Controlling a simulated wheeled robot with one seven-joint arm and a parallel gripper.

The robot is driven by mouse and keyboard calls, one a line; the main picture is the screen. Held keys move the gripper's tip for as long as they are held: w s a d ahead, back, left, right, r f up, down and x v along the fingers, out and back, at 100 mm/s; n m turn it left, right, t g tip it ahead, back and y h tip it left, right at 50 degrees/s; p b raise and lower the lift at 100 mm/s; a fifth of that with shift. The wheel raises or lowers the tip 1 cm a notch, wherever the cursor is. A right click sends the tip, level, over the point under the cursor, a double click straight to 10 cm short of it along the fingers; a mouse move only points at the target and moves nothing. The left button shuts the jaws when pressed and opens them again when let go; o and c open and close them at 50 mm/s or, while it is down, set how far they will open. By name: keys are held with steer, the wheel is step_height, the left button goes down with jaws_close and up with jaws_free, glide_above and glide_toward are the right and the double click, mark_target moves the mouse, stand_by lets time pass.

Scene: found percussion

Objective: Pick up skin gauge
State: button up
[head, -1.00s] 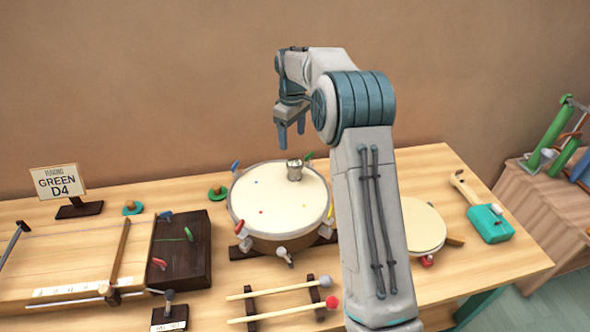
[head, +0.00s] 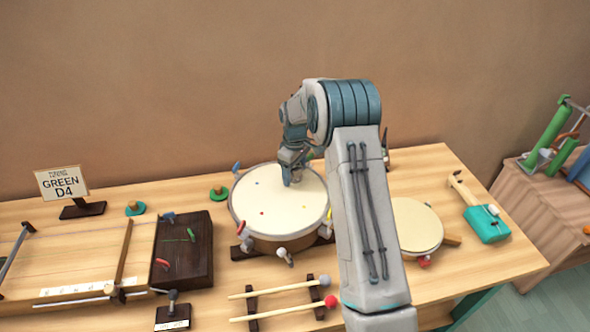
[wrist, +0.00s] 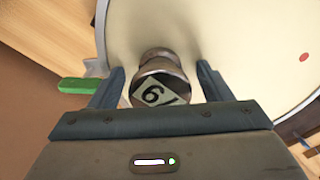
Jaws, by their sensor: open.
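The skin gauge (wrist: 158,82) is a small metal cylinder with a pale marked face on top. In the wrist view it stands on the cream drum skin (wrist: 225,35), between the two fingers of my gripper (wrist: 160,85). The fingers are open, with a gap visible on each side of the gauge. In the head view my gripper (head: 292,180) is low over the back part of the drum (head: 265,205) and hides the gauge.
Coloured tuning keys ring the drum, including a green-handled one (wrist: 78,85) close to my left finger. Two mallets (head: 285,300) lie in front. A smaller round drum (head: 417,225) and a teal-headed tool (head: 486,223) are at right. A stringed board (head: 70,260) is at left.

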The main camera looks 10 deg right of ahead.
steer(key=c, duration=1.3)
steer(key=shift+r, duration=0.1)
steer(key=shift+c, duration=0.2)
